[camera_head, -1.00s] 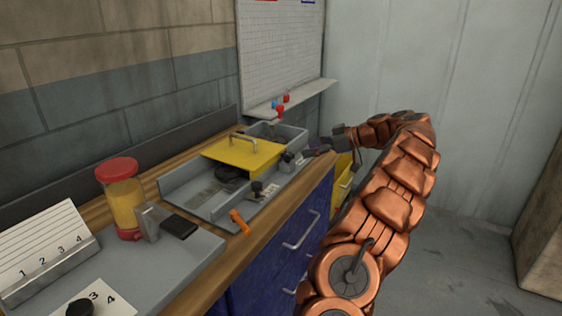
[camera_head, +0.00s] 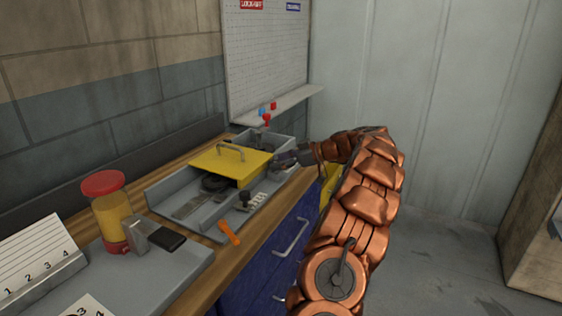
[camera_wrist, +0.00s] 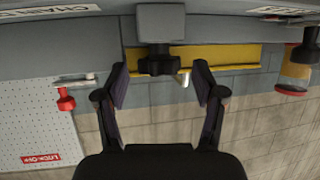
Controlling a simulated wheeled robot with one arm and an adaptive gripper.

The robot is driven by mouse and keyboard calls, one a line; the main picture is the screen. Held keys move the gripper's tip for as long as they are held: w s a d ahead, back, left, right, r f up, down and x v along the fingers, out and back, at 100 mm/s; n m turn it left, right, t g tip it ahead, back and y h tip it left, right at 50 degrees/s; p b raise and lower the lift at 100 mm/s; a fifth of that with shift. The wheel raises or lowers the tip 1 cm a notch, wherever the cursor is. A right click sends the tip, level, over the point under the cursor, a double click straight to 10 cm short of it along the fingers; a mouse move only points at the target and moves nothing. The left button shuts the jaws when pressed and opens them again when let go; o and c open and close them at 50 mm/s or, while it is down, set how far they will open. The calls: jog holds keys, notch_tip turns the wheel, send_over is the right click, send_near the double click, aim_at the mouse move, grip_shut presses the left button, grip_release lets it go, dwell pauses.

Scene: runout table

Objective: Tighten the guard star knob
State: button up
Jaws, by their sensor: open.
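In the wrist view, which is upside down, a dark star knob (camera_wrist: 158,64) on a grey block lies between the fingertips of my gripper (camera_wrist: 160,76). The fingers are open, with a gap on both sides of the knob. The yellow guard (camera_wrist: 215,58) is behind it. In the head view, the guard (camera_head: 225,166) with its grey handle covers part of the grey runout table (camera_head: 165,197). My gripper (camera_head: 284,158) is at the guard's right edge and hides the knob there.
Another black knob (camera_head: 244,197) stands nearer on the table's front side, with an orange-handled tool (camera_head: 229,232) close by. A red-lidded jar (camera_head: 108,212) stands at left.

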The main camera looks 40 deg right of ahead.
jog(key=c, duration=1.1)
jog(key=shift+c, duration=0.2)
jog(key=b, duration=0.3)
jog(key=shift+f+m+h, duration=0.3)
